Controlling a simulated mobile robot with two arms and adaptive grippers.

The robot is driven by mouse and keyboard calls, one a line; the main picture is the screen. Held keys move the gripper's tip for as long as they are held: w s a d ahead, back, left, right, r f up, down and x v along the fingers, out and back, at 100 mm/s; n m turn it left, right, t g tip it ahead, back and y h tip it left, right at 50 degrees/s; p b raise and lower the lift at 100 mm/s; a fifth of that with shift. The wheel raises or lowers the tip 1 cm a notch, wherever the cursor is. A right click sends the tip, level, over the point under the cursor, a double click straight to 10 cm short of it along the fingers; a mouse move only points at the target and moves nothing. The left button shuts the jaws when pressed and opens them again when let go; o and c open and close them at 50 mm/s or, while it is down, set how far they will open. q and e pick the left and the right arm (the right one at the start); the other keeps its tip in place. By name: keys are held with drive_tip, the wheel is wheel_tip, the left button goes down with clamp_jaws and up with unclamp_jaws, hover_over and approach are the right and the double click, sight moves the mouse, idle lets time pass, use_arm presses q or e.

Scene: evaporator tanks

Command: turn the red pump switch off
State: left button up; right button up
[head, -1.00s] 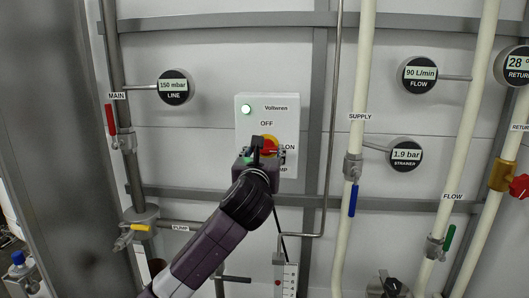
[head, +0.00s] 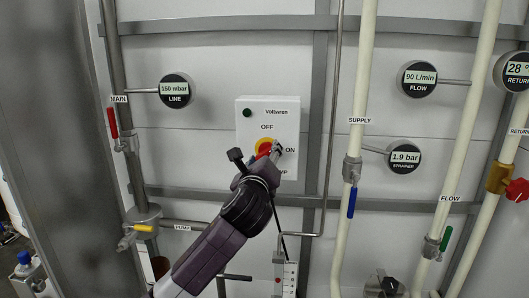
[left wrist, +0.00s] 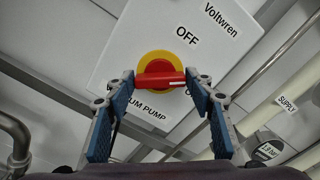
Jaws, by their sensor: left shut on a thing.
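The red pump switch (head: 264,147) is a red handle on a yellow disc, on a white panel box (head: 255,113) marked OFF above and ON to its right. In the left wrist view the red handle (left wrist: 160,79) lies across the picture, its white-marked end pointing between the OFF label and the partly hidden ON label. My left gripper (head: 257,152) is at the switch, its fingers at the two ends of the handle and shut on it; the fingers also show in the left wrist view (left wrist: 161,80). The panel lamp (head: 247,113) is dark green. My right gripper is not in view.
A grey vertical post (head: 318,100) and a thin pipe (head: 334,110) stand right of the panel box. The cream supply pipe (head: 361,90) is further right. The main pipe with a red-handled valve (head: 113,122) is at the left.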

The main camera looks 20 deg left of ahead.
use_arm(q)
drive_tip(key=n, duration=1)
drive_tip(key=shift+f+p, duration=0.25)
drive_tip(key=shift+p, duration=0.05)
drive_tip(key=shift+n, duration=0.3)
drive_tip(key=o, duration=1.1)
drive_tip(key=shift+o, duration=0.3)
drive_tip(key=shift+s, duration=0.1)
drive_tip(key=v, duration=1.2)
drive_tip(key=shift+r, duration=0.1)
